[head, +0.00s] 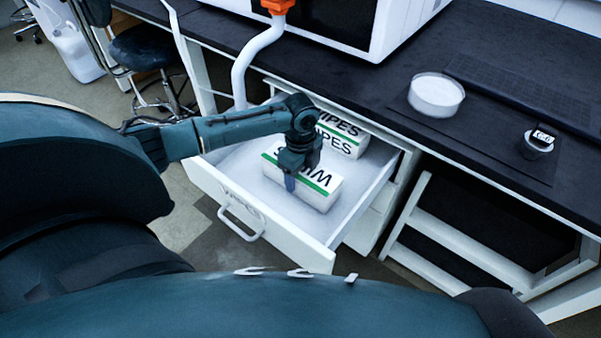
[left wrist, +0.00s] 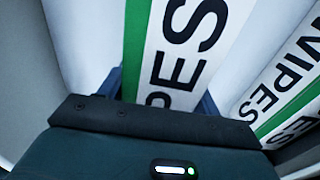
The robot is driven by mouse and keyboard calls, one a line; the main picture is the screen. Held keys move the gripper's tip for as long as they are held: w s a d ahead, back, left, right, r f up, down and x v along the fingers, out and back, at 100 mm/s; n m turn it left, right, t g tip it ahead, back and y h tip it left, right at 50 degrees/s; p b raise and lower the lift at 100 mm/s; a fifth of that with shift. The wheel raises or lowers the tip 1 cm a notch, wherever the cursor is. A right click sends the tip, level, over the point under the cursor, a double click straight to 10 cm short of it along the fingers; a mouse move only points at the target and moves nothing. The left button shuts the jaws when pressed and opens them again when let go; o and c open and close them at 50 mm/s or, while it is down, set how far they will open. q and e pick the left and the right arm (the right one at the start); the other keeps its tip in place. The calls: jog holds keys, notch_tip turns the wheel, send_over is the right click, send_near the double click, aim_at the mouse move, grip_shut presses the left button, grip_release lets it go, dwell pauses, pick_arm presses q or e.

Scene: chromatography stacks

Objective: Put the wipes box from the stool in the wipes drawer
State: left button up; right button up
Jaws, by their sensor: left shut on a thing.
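The wipes box (head: 316,189), white with a green stripe and black lettering, is inside the open wipes drawer (head: 264,218). It appears to rest on or just above the drawer floor; I cannot tell which. My left gripper (head: 292,180) reaches down over it and is shut on it. In the left wrist view the held box (left wrist: 180,50) runs up from between the jaws. Other wipes boxes (head: 340,137) lie behind it in the drawer, and one shows at the right of the left wrist view (left wrist: 285,95). My right gripper is not in view.
The drawer is pulled out below a black bench top (head: 390,90). A dark round stool (head: 141,46) stands at the upper left with nothing on its seat. A white dish (head: 436,95) and a small cup (head: 537,145) stand on the bench. Free drawer floor (head: 245,165) shows left of the box.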

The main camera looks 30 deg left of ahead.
pick_arm(q)
jog(key=o, duration=1.1)
jog(key=shift+f, duration=0.1)
jog(key=shift+c, duration=0.2)
notch_tip(320, 180, up, 12)
jog(key=p, duration=0.3)
jog(key=shift+f, duration=0.15)
jog(key=shift+r, duration=0.35)
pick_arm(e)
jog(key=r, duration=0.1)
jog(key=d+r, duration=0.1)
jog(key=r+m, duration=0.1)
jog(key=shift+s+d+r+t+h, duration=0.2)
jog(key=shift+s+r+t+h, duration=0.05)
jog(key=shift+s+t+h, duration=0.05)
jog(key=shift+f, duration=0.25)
pick_arm(q)
jog(key=shift+f, duration=0.1)
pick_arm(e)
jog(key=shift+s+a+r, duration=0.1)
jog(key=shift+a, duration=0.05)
